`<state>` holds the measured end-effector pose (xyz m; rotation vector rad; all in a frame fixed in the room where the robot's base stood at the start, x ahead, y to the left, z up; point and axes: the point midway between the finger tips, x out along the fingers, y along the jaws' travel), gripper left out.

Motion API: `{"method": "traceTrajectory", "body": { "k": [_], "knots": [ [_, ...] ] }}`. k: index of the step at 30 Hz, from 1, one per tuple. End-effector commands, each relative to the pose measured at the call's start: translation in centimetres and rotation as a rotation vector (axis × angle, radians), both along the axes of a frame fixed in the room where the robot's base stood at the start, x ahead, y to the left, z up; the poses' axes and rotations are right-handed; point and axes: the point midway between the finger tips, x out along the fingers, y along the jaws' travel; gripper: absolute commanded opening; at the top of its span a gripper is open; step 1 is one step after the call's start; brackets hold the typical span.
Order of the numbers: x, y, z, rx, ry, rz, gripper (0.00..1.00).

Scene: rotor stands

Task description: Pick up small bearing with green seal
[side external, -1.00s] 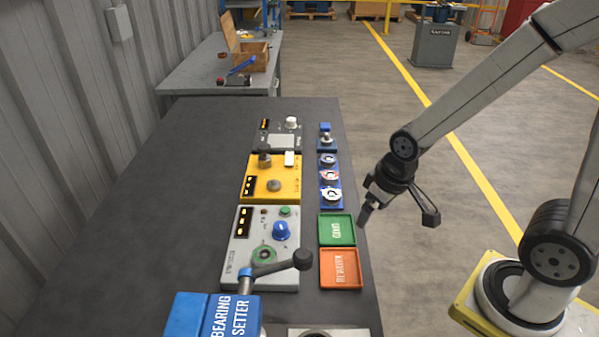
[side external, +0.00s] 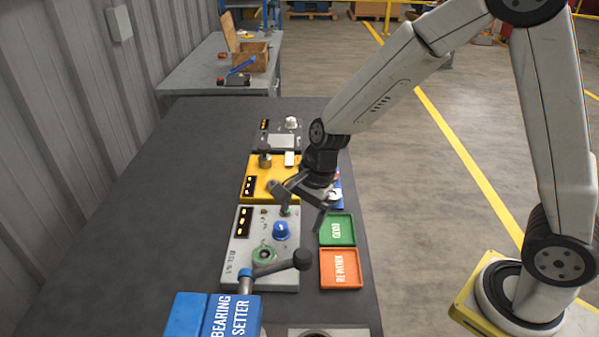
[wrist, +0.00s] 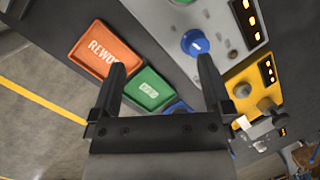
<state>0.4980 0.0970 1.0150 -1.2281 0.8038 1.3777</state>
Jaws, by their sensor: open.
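The bearings' blue rack (side external: 338,183) on the right side of the bench is mostly hidden behind my gripper in the side view. Part of one pale ring-shaped bearing (side external: 335,196) shows at its near end, but I cannot tell its seal colour. My gripper (side external: 318,213) hangs above the bench, between the grey panel and the rack, near the green tray. In the wrist view my gripper (wrist: 162,64) is open, with nothing between its fingers. A blue edge (wrist: 178,107) shows past the fingers, and no bearing with a green seal can be made out there.
The green tray (side external: 337,229) and orange rework tray (side external: 340,268) lie along the right edge. The grey panel (side external: 240,265) with a blue knob and the yellow panel (side external: 255,190) stand to the left. The blue bearing setter (side external: 205,315) is at the front. The bench's left side is clear.

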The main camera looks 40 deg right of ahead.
Motion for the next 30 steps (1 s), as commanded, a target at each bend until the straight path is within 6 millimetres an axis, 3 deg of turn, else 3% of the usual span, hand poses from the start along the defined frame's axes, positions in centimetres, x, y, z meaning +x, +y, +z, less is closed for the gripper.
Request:
{"method": "traceTrajectory", "body": {
  "k": [6, 10, 19, 30],
  "knots": [
    [2.2, 3.0, -0.8, 0.106, 0.114, -0.275, 1.00],
    [2.8, 3.8, -1.0, 0.137, 0.153, -0.359, 1.00],
    [3.0, 4.2, -1.2, 0.147, 0.166, -0.388, 1.00],
    [3.1, 5.0, -3.4, 0.146, 0.165, -0.386, 1.00]
  ]
}}
